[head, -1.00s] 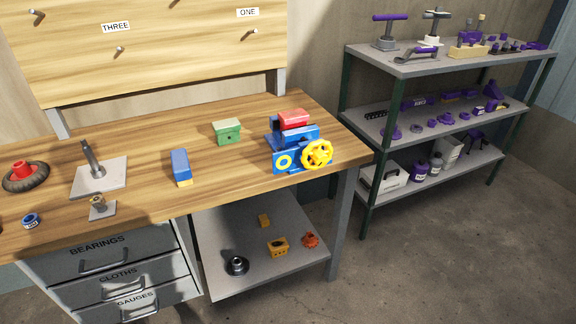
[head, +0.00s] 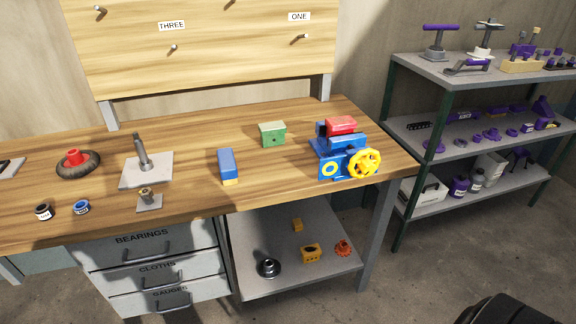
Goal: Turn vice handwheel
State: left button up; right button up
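The vice (head: 345,143) has a blue body and stands near the right end of the wooden workbench (head: 200,192). Its yellow spoked handwheel (head: 364,163) is on the front right of the vice, facing the bench's front edge. A red block (head: 341,125) sits on top of the vice between the blue parts; I cannot tell if it is clamped. Neither gripper can be made out in the head view. A dark rounded shape shows at the bottom right corner, and I cannot tell what it is.
A green box (head: 272,134) and a blue block (head: 227,165) stand left of the vice. A metal post on a plate (head: 147,170) is farther left. A shelf rack (head: 470,112) with purple items stands right of the bench. Floor in front is clear.

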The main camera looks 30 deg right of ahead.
aim_at(367, 167)
jog(key=l+u, duration=0.1)
jog(key=u, duration=0.35)
jog(key=l+u, duration=0.15)
jog(key=u, duration=0.3)
jog(key=l+u, duration=0.15)
jog(key=u, duration=0.3)
jog(key=l+u, duration=0.1)
jog(key=u, duration=0.35)
jog(key=k+l, duration=0.25)
jog(key=l, duration=0.2)
jog(key=k+l, duration=0.25)
jog(key=l, duration=0.15)
jog(key=k+l, duration=0.25)
jog(key=l, duration=0.2)
jog(key=k+l, duration=0.25)
jog(key=l, duration=0.2)
jog(key=k+l, duration=0.25)
jog(key=l, duration=0.15)
